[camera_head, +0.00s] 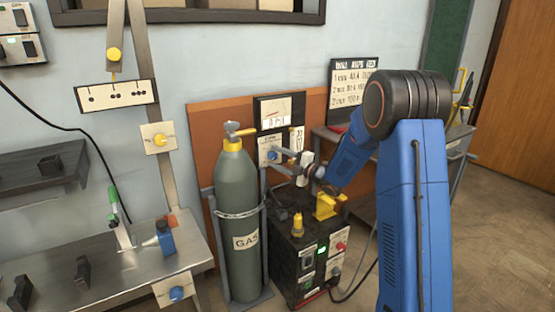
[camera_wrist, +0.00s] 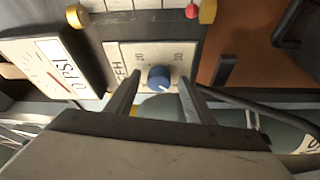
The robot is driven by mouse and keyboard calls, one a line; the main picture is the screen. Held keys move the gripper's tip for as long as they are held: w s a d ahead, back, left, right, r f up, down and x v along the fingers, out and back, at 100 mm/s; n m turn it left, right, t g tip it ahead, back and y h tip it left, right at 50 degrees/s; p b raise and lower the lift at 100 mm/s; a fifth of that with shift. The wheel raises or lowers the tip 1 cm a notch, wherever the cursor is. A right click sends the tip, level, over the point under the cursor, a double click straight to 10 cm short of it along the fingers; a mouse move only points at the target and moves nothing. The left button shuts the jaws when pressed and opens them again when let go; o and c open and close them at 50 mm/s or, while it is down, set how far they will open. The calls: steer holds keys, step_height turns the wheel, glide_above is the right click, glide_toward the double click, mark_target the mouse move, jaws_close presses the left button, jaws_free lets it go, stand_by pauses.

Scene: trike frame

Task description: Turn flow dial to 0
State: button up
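The flow dial is a blue round knob (camera_wrist: 159,77) on a pale panel (camera_wrist: 128,58) with printed numbers and the letters CFH. A light mark shows at the knob's lower edge in the wrist view; the exact reading is too small to tell. My gripper (camera_wrist: 158,88) is open, with a finger to either side of the knob and a visible gap at each side. In the head view, the dial panel (camera_head: 266,146) is beside the gas cylinder's top, and my gripper (camera_head: 293,156) reaches toward it from the right.
A gauge reading 0 PSI (camera_wrist: 68,70) is next to the dial. The green gas cylinder (camera_head: 238,190) stands close to the left of my gripper. A black welder box (camera_head: 305,250) with a yellow holder (camera_head: 325,206) is below. A metal bench (camera_head: 110,270) is at the left.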

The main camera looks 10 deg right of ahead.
steer(key=v, duration=1.7)
steer(key=shift+d, duration=0.15)
steer(key=shift+s, duration=0.15)
